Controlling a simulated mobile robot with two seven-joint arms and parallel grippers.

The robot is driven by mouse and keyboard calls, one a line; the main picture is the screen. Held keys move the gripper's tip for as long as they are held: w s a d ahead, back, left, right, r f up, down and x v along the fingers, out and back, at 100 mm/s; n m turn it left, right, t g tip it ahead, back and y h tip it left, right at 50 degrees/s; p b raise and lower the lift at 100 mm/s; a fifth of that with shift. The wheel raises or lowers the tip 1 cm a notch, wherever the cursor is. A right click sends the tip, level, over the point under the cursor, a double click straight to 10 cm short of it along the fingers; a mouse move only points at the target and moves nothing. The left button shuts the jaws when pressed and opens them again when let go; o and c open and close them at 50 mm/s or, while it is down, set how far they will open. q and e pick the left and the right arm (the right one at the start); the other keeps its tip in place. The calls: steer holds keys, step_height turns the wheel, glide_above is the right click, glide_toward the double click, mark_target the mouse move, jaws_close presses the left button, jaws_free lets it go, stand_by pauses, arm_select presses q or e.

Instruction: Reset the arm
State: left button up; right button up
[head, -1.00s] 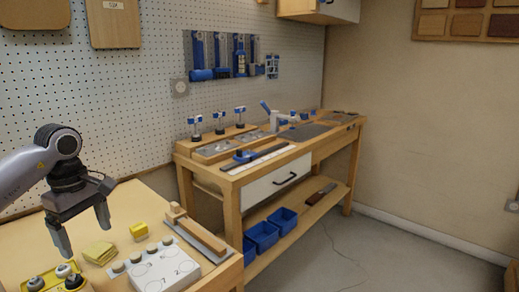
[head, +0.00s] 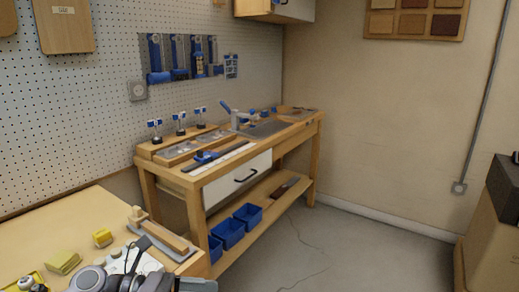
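My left arm comes in along the bottom left of the head view. Its gripper (head: 174,266) is low over the near table's front right corner. Its two dark fingers are spread apart, one pointing up and one to the right, with nothing seen held. The arm partly covers a white board with circles (head: 150,265). My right arm and gripper are not in view.
The near table (head: 75,225) holds a yellow block (head: 102,238), yellow pads (head: 63,262) and a wooden bar (head: 165,236) by the gripper. Beyond stands a workbench (head: 215,176) with blue bins (head: 228,233). A cardboard box (head: 490,240) is at right.

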arm_select(q)
steer(key=s+a+f+m+t+y+p, duration=0.2)
steer(key=s+a+f+m+t+y, duration=0.2)
steer(key=m, duration=0.9)
steer(key=s+a+f+m+t+y+p, duration=0.2)
steer(key=s+a+f+m+t+y, duration=0.2)
steer(key=s+f+m+y, duration=0.5)
step_height(320, 180, down, 6)
steer(key=s+a+m, duration=0.1)
steer(key=s+m, duration=0.1)
steer(key=m, duration=0.2)
steer(key=shift+s+a+f+t+y, duration=0.15)
steer(key=shift+s+a+t+y, duration=0.1)
steer(key=shift+t+y, duration=0.15)
steer(key=shift+w+m, duration=0.1)
steer(key=shift+m, duration=0.2)
stand_by(4.4)
